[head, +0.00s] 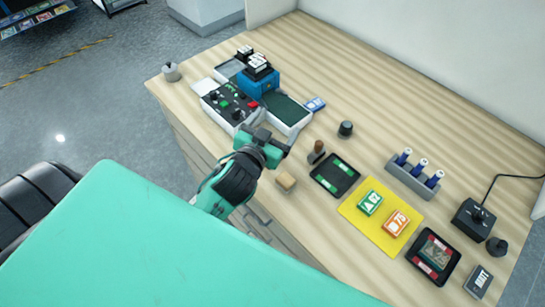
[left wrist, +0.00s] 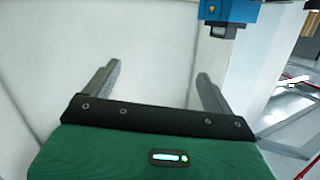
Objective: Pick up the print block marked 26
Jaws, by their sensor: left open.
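I cannot read a 26 on any block. On the yellow mat (head: 352,213) lie a green-and-white block (head: 370,203) and an orange-and-white block (head: 396,223) that seems to read 75; the green one's mark is unclear. My left gripper (head: 277,127) is open and empty, over the front side of the table beside the green-topped pad (head: 286,113), left of the yellow mat. In the left wrist view its two fingers (left wrist: 155,78) stand wide apart with nothing between them. My right gripper is not in view.
The blue machine (head: 258,82) and the control box (head: 229,104) stand at the left. A stamp (head: 317,152), a black tray (head: 335,175) and a wooden block (head: 286,181) lie near my gripper. A rack (head: 412,181) and a dark tray (head: 433,256) stand at the right.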

